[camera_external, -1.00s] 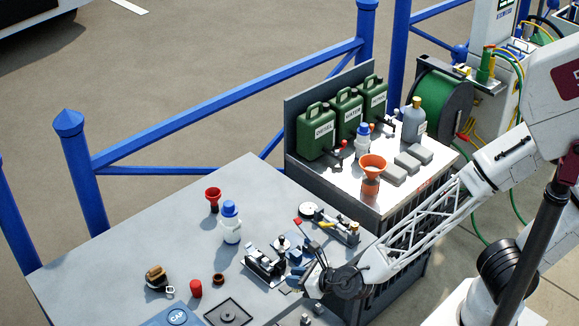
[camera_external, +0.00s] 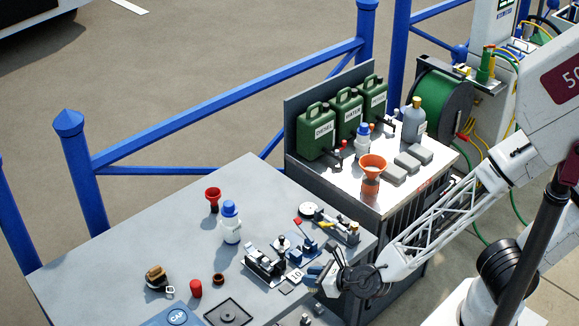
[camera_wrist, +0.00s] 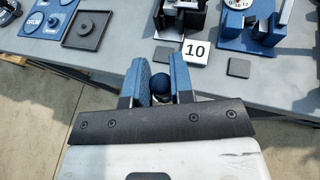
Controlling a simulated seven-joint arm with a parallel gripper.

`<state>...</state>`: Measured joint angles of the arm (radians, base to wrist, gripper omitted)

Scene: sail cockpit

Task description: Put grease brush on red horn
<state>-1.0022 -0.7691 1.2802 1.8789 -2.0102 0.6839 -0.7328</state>
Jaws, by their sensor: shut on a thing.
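The red horn (camera_external: 213,197) stands upright near the back edge of the grey table, left of a white bottle with a blue cap. My gripper (camera_external: 316,272) is at the table's right front edge, to the right of and well apart from the horn. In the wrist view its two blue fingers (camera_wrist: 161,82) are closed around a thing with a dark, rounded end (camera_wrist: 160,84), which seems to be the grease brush. The rest of the held thing is mostly hidden, and its bristles cannot be made out.
Black and blue fixtures (camera_external: 266,262) stand beside my gripper, near the "10" plate (camera_wrist: 195,51). The blue-capped bottle (camera_external: 231,222) stands between them and the horn. A red cap (camera_external: 196,289) and a square black tray (camera_external: 229,313) are at the front. The table's left part is largely clear.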

